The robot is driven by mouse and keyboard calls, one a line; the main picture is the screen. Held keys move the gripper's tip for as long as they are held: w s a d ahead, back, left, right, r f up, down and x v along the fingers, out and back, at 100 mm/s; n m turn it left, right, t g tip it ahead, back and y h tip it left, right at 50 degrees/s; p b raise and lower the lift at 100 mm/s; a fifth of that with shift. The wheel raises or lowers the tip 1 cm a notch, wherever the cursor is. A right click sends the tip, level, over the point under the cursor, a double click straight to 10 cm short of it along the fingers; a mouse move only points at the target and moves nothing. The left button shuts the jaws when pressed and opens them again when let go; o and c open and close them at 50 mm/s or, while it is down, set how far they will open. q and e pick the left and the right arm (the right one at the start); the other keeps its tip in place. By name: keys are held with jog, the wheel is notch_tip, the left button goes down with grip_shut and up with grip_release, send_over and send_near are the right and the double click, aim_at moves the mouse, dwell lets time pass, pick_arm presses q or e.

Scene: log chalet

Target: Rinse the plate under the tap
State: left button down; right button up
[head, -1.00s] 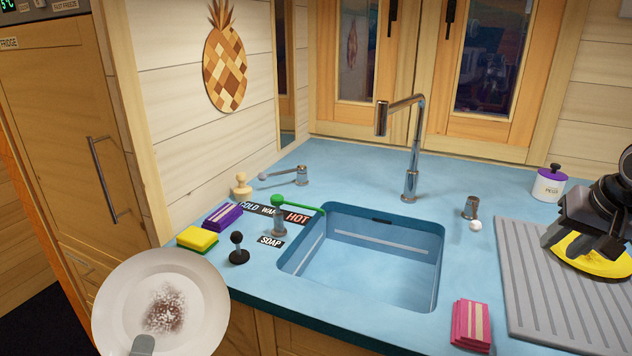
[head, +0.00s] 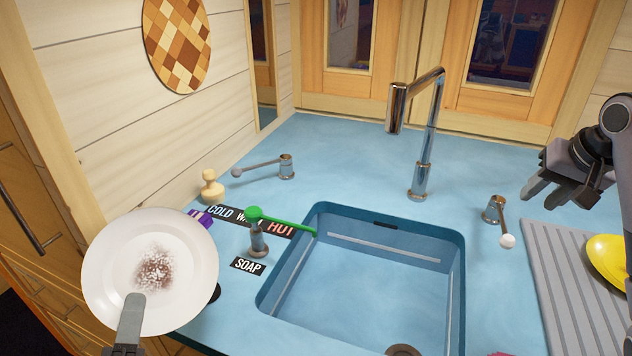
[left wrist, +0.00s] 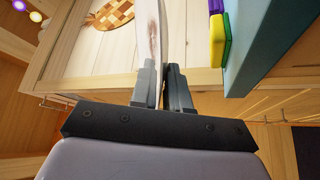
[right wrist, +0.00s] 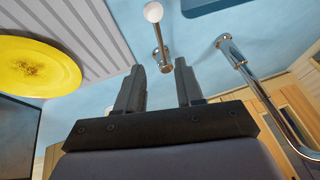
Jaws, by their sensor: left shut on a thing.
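A white plate (head: 185,250) with a brown stain and white specks on it is tilted up at the left of the counter, left of the sink. My left gripper (head: 132,305) is shut on its near rim; the plate shows edge-on between the fingers in the left wrist view (left wrist: 150,45). The chrome tap (head: 425,140) stands behind the sink (head: 455,260), and no water shows at its spout. A chrome lever with a white knob (head: 507,240) stands right of the tap. My right gripper (head: 545,180) is open and empty above the counter, near this lever.
A yellow plate (head: 608,258) lies on the grey draining board (head: 565,290); its stain shows in the right wrist view (right wrist: 35,66). A green-levered soap dispenser (head: 258,238) stands at the sink's left. Another lever (head: 285,167) and a wooden knob (head: 211,187) stand behind it.

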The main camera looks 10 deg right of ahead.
aim_at(505, 225)
jog(key=shift+x, duration=5.75)
jog(key=shift+s, duration=0.15)
grip_shut()
